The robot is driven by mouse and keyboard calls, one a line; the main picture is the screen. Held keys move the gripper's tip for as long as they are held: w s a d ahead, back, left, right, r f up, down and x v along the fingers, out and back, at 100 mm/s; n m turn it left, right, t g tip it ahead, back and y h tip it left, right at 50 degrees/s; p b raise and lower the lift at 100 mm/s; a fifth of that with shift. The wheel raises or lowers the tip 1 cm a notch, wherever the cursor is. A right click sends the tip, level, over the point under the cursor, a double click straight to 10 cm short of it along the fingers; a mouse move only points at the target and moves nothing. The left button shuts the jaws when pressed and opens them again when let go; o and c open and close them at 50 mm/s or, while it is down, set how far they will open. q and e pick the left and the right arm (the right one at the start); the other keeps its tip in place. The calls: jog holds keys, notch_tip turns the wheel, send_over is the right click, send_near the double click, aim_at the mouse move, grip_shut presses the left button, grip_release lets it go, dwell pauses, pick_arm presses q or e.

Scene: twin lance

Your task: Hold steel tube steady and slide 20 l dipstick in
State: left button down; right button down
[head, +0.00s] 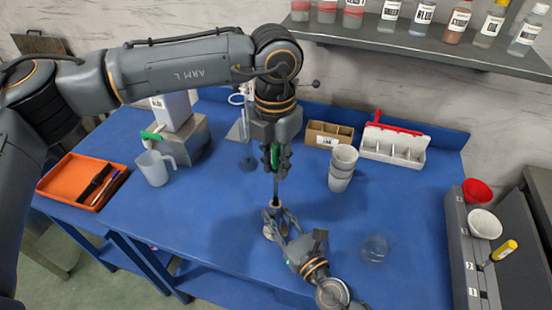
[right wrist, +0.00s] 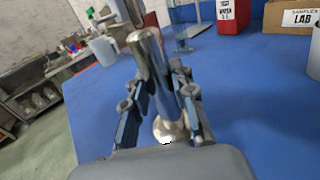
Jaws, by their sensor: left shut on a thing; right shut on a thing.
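The steel tube (right wrist: 153,70) stands upright on a round foot (right wrist: 170,131) in the right wrist view. My right gripper (right wrist: 160,102) is shut on it, with a finger on each side. In the head view the right gripper (head: 277,222) is low on the blue table, around the tube. The dipstick's dark rod (head: 276,186) points down to the tube's mouth. I cannot tell whether its tip is inside. A grey part also shows above the mouth in the right wrist view.
A stack of white cups (head: 342,167) and a clear glass (head: 376,247) stand to the right. A pitcher (head: 154,168) and an orange tray (head: 66,180) are at left. A cardboard box (head: 328,135) and a white divided caddy (head: 394,147) stand behind. The table's front left is clear.

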aim_at(276, 202)
pick_arm(q)
jog(key=shift+f, duration=5.05)
jog(key=c, duration=1.2)
grip_release()
jog(key=shift+o, duration=0.2)
notch_tip(276, 202, up, 12)
jog(key=shift+f, duration=0.1)
pick_arm(e)
jog(key=c, duration=1)
grip_release()
